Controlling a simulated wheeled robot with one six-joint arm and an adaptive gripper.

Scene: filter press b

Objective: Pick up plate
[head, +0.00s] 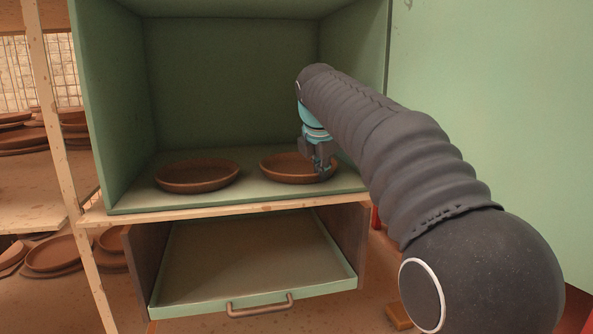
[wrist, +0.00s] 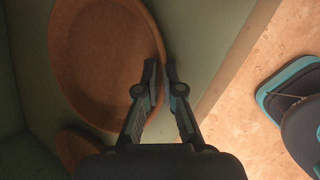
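Two round brown plates lie on the shelf of the green cabinet (head: 258,197). The right plate (head: 285,168) has my gripper (head: 325,172) at its front right rim; the left plate (head: 197,175) stands apart from it. In the wrist view, the near plate (wrist: 92,62) fills the upper left. There my gripper (wrist: 161,64) has one finger over the plate's inside and one just outside the rim, with a narrow gap between the fingertips. Whether both fingers press on the rim cannot be told. The plate appears flat on the shelf.
An open, empty drawer (head: 250,262) with a handle juts out below the shelf. The cabinet's walls and back surround the plates. A wooden rack with more brown plates (head: 58,254) stands at the left. Part of another plate (wrist: 78,147) shows in the wrist view.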

